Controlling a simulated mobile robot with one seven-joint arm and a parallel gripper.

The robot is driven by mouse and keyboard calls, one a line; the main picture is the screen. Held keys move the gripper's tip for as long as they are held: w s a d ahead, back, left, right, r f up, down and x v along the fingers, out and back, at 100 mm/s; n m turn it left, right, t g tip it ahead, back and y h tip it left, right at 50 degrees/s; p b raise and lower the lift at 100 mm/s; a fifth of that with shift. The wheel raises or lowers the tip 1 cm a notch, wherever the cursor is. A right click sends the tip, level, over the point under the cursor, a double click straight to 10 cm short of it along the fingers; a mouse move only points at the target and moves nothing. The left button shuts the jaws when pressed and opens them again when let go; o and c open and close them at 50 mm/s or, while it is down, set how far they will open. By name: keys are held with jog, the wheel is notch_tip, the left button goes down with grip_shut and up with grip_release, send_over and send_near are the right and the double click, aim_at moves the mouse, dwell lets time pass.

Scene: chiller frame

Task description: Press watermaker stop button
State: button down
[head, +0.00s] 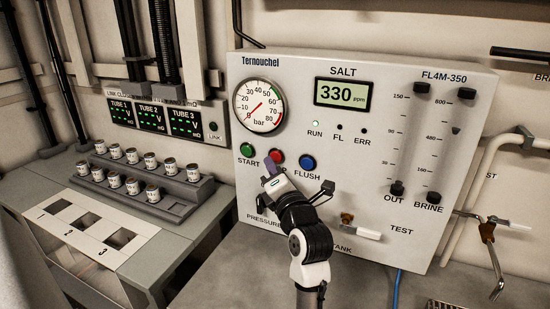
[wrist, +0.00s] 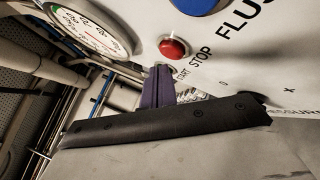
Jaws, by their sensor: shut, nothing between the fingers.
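The red stop button (head: 278,155) is on the white watermaker panel (head: 400,215), between the green START button (head: 246,149) and the blue FLUSH button (head: 307,162). In the wrist view the red button (wrist: 173,48) stands out from the panel beside the word STOP. My gripper (head: 269,165) is shut and empty, its purple fingertips in front of the panel at the red button's lower left. In the wrist view my fingertips (wrist: 160,68) end close beside the button's edge; I cannot tell whether they touch. My wrist hides the STOP label in the head view.
A pressure gauge (head: 260,105) and a display (head: 343,94) reading 330 ppm sit above. The RUN lamp (head: 315,124) looks lit. A valve with a white handle (head: 361,232) sticks out at the lower right. A grey stepped rack (head: 165,185) with several small jars stands left.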

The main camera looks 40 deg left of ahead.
jog(key=shift+w, duration=0.15)
jog(key=shift+w+a+b, duration=0.1)
jog(key=shift+w+b, duration=0.15)
jog(key=shift+b, duration=0.25)
jog(key=shift+w+r+b, duration=0.1)
jog(key=shift+r+b, duration=0.25)
jog(key=shift+r, duration=0.05)
dwell(0.4)
